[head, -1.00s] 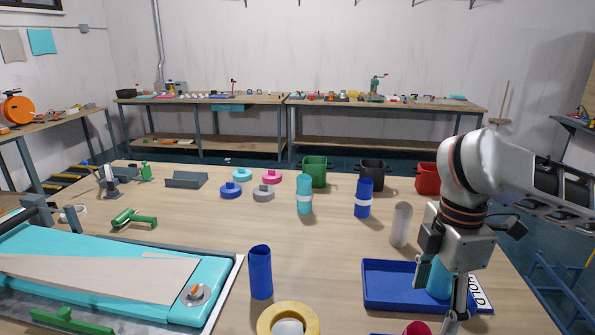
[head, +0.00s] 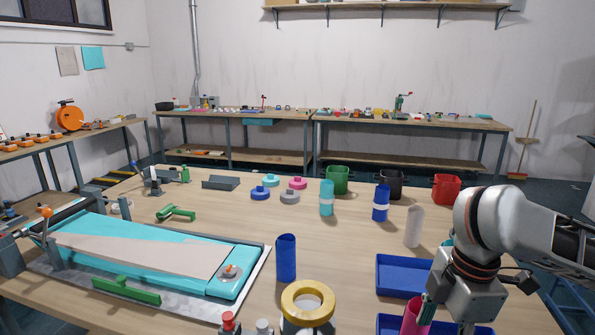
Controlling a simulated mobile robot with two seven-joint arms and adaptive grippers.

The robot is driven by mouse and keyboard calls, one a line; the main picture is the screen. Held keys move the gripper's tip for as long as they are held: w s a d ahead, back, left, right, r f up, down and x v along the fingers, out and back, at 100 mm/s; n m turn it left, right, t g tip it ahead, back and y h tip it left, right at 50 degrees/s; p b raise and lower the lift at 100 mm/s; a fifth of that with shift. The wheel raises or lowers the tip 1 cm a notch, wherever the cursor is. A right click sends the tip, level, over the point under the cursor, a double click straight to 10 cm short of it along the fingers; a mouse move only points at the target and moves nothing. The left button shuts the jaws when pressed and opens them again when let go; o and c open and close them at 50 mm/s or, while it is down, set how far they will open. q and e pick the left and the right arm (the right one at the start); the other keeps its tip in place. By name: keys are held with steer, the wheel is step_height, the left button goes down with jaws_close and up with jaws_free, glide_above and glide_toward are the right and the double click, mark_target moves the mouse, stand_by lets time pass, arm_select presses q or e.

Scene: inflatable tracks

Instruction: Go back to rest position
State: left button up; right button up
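My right arm comes in from the right edge, and its gripper (head: 446,318) points down at the lower right. The gripper is over the near side of the blue trays, beside a pink cylinder (head: 411,319). Its fingertips are cut off by the lower frame edge, so I cannot tell whether it is open or shut. A blue tray (head: 392,290) lies just left of and behind it, partly covered by it. A little teal (head: 447,242) shows behind my wrist, mostly hidden. My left gripper is not in view.
A white cylinder (head: 413,227) stands behind the tray. A blue tube (head: 286,258) and a yellow ring (head: 308,302) are at the front middle. A teal inflatable track (head: 244,262) lies on the left. Several bins, including a red one (head: 447,189), line the back edge.

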steer(key=w+a+f+m+t+y, duration=0.2)
steer(key=a+f+m+t+y, duration=0.3)
steer(key=a+f, duration=0.7)
steer(key=s+d+f+m+h, duration=0.25)
steer(key=s+d+h, duration=0.2)
steer(key=d, duration=0.35)
steer(key=s+d+f+m+t+h, duration=0.1)
steer(key=s+d+f+m+h, duration=0.25)
steer(key=d, duration=0.55)
steer(key=s+d+f+h, duration=0.3)
steer(key=s+d, duration=0.3)
steer(key=d, duration=0.2)
steer(key=w+a+f+m+t+y, duration=0.1)
steer(key=a+f+m+t+y, duration=0.2)
steer(key=a+f+y, duration=0.4)
steer(key=a+f, duration=0.7)
steer(key=f, duration=0.2)
steer(key=shift+w+a+f+t, duration=0.25)
steer(key=shift+f+t, duration=0.05)
steer(key=shift+f, duration=0.05)
